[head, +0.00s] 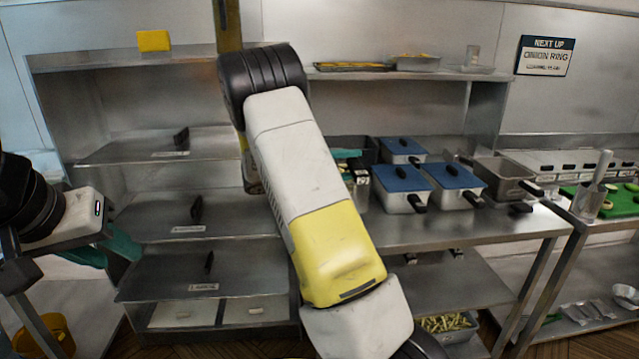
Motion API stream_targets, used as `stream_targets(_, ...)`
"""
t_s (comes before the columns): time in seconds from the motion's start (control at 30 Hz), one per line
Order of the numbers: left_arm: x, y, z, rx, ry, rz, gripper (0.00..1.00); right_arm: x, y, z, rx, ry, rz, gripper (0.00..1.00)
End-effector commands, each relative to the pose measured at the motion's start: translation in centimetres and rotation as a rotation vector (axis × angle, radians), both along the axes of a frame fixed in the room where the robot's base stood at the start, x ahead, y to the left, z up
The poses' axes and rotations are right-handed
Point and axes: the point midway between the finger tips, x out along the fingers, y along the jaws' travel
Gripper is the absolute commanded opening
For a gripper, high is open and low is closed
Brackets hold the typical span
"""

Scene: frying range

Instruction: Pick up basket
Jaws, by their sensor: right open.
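Several metal containers with black handles stand on the steel counter. Two near ones have blue lids, the left one (401,180) and the right one (453,176); a smaller blue-lidded one (402,147) is behind. An open metal basket (503,172) with a dark handle stands to their right. I cannot tell which is the task's basket.
Steel shelves with dark handles (197,210) fill the left. A bin of cut fries (444,324) sits under the counter (400,235). Trays (414,62) rest on the upper shelf. A green board (612,202) is at the right. A yellow bucket (45,338) stands lower left.

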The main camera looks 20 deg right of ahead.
Motion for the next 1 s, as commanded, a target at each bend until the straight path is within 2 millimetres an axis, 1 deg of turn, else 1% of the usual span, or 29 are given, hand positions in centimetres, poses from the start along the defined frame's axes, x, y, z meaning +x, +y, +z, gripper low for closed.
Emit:
stream_targets(0.3,0.0,0.0,0.0,0.000,0.000,0.000,0.36,-0.2,-4.3,0.3,0.000,0.001,-0.002,0.47)
stream_targets(0.4,0.0,0.0,0.0,0.000,0.000,0.000,0.36,-0.2,-4.9,0.3,0.001,0.001,-0.001,0.47)
stream_targets(0.57,0.0,0.0,0.0,0.000,0.000,0.000,0.36,-0.2,-4.8,0.3,0.001,0.001,0.000,0.47)
stream_targets(0.67,0.0,0.0,0.0,0.000,0.000,0.000,0.36,-0.2,-4.8,0.3,0.001,0.001,0.000,0.30)
stream_targets(0.8,0.0,0.0,0.0,0.000,0.000,0.000,0.36,-0.2,-4.8,0.3,0.001,0.001,0.000,0.02)
stream_targets(0.83,0.0,0.0,0.0,0.000,0.000,0.000,0.36,-0.2,-4.8,0.3,0.001,0.001,0.000,0.00)
stream_targets(1.0,0.0,0.0,0.0,0.000,0.000,0.000,0.36,-0.2,-4.8,0.3,0.001,0.001,0.000,0.00)
